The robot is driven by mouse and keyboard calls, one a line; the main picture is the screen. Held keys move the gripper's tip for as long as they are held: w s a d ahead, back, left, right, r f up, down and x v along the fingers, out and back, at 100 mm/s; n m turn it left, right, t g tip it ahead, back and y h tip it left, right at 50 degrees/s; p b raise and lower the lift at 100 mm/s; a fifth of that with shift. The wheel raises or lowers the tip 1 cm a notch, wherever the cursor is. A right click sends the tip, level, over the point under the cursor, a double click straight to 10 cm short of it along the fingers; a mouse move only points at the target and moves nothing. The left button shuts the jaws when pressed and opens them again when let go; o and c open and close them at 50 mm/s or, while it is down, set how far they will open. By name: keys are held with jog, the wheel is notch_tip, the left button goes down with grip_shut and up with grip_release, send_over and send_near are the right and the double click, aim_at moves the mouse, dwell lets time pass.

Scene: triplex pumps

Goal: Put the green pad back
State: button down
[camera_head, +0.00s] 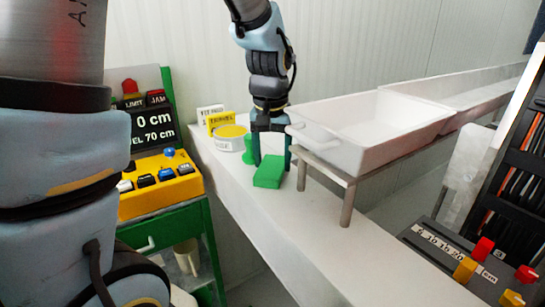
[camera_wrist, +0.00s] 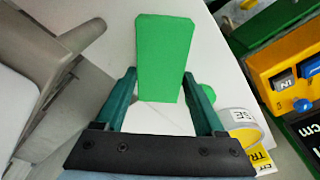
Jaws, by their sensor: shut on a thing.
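The green pad (camera_head: 268,174) is a flat green block at the white counter, beside the legs of the white basin's stand. My gripper (camera_head: 272,162) reaches down over it from above, with one finger on each side. In the wrist view the pad (camera_wrist: 165,52) lies between the fingertips of my gripper (camera_wrist: 160,78) and sticks out beyond them. The jaws are shut on it. I cannot tell whether its underside touches the counter. Another green thing (camera_head: 249,152) stands behind my gripper, partly hidden; it also shows in the wrist view (camera_wrist: 208,92).
A white basin (camera_head: 365,125) on a metal-legged stand is close on the right. A round tub with a yellow top (camera_head: 231,138) and small label cards (camera_head: 219,118) stand behind left. A yellow button panel (camera_head: 160,182) is at left. The counter (camera_head: 330,255) is clear in front.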

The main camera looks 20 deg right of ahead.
aim_at(271, 167)
jog(key=shift+f, duration=0.1)
jog(key=shift+c, duration=1.3)
grip_release()
notch_tip(271, 167, up, 12)
jog(key=s+b, duration=0.1)
jog(key=b, duration=0.1)
jog(key=a+f+n, duration=0.2)
jog(key=a+f, duration=0.6)
jog(key=a, duration=0.3)
jog(key=s+a+f+n, duration=0.1)
jog(key=a+f+n, duration=0.2)
jog(key=a+f, duration=0.5)
jog(key=a, duration=0.4)
jog(key=shift+a+f+y, duration=0.25)
jog(key=shift+f+y, duration=0.05)
jog(key=shift+f, duration=0.1)
